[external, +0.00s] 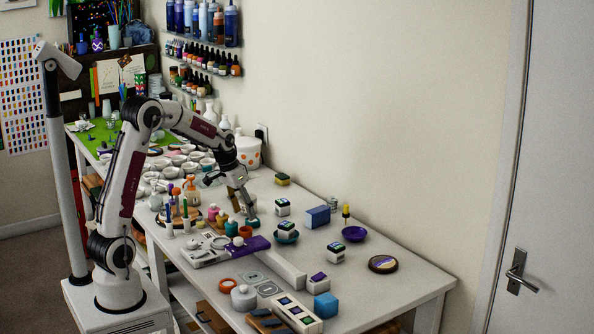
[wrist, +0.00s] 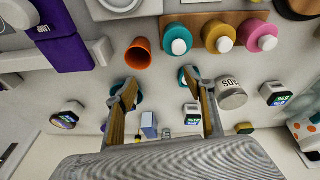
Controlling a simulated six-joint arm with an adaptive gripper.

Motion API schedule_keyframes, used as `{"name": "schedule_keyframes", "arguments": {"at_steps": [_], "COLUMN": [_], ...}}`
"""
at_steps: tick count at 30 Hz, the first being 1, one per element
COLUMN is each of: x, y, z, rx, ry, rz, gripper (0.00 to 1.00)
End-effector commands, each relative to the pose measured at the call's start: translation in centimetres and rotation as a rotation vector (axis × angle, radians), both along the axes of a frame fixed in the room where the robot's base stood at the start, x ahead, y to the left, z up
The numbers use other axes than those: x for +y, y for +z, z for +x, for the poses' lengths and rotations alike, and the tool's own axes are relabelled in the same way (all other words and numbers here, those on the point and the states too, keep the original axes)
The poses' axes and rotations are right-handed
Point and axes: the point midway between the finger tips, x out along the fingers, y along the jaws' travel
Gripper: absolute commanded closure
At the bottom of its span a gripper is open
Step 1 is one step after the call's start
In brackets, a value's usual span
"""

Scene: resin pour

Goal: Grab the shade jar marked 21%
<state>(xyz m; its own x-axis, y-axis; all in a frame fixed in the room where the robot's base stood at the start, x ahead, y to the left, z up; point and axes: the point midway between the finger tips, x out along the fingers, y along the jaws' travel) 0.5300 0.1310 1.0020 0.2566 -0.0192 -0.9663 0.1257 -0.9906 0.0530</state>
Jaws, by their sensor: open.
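Several small white jars with dark labels stand on the table. In the external view one sits at the back (external: 283,206), one on a teal dish (external: 287,229), one farther right (external: 335,252) and one near the front (external: 318,282). The percent marks are too small to read, so I cannot tell which is 21%. My gripper (external: 248,210) is open and empty, low over the table to the left of these jars. In the wrist view my gripper (wrist: 159,82) has its fingers spread; a labelled jar (wrist: 192,113) shows beyond, beside the right finger. Another (wrist: 67,115) is left, another (wrist: 275,93) right.
An orange cup (wrist: 139,55), several coloured paint pots (wrist: 219,37) and a lettered tin (wrist: 231,93) stand close to the fingers. A blue box (external: 317,216), purple bowl (external: 354,233) and round coaster (external: 383,264) lie right.

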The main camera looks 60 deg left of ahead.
Motion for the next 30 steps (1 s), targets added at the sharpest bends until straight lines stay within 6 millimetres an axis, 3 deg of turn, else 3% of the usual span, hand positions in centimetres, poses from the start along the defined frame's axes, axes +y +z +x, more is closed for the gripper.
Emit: {"name": "schedule_keyframes", "arguments": {"at_steps": [9,15,19,23,30], "x": [3.8,5.8,6.7,7.5,7.8], "y": [-3.2,-3.9,-2.9,-0.5,0.2], "z": [6.8,10.8,13.6,16.1,16.9], "rx": [-0.064,-0.129,-0.19,-0.266,-0.296], "ry": [-0.046,-0.092,-0.135,-0.185,-0.253], "rz": [0.022,0.056,0.093,0.144,0.19], "gripper": [0.47,0.47,0.47,0.47,0.47]}}
